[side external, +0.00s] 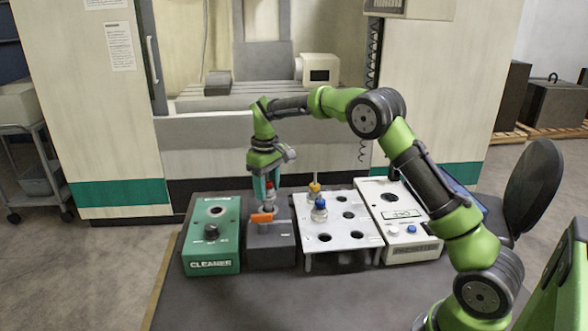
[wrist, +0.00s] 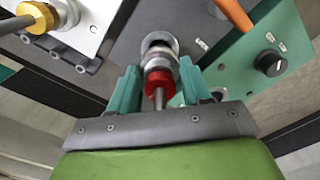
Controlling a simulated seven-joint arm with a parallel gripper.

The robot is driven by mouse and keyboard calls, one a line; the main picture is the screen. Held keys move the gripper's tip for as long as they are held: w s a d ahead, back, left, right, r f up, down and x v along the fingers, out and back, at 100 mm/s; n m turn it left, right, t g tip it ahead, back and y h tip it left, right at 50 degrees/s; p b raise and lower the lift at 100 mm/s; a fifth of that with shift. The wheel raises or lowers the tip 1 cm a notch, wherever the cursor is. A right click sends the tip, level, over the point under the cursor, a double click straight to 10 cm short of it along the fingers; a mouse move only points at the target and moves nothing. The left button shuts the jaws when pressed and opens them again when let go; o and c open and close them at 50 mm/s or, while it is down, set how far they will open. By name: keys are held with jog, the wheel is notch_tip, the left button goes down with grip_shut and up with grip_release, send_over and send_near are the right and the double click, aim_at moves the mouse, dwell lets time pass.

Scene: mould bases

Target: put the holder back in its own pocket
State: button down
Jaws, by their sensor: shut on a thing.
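My gripper (side external: 265,187) is shut on the red-ringed holder (side external: 270,186), which stands about upright over the dark grey block (side external: 283,254) with the orange lever (side external: 262,218). In the wrist view the teal fingers (wrist: 158,85) lie on either side of the red ring (wrist: 158,78), with silvery metal beyond it. I cannot tell whether the holder's lower end is in the block or just above it. The white rack (side external: 309,248) has several round pockets. A yellow-ringed holder (side external: 314,187) and a blue-ringed holder (side external: 320,211) stand in it; other pockets are empty.
The green cleaner box (side external: 212,240) with a black knob stands left of the block. A white device (side external: 410,250) with a blue and a white button is right of the rack. The dark table (side external: 300,300) is clear in front. A large machine stands behind.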

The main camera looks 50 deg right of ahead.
notch_tip(320, 180, up, 8)
jog(key=shift+d+f, duration=0.1)
jog(key=shift+f, duration=0.05)
jog(key=s+r, duration=0.5)
jog(key=s, duration=0.6)
jog(key=s+f, duration=0.4)
jog(key=s, duration=0.4)
notch_tip(320, 180, down, 12)
jog(key=shift+w, duration=0.2)
jog(key=shift+c, duration=2.1)
grip_release()
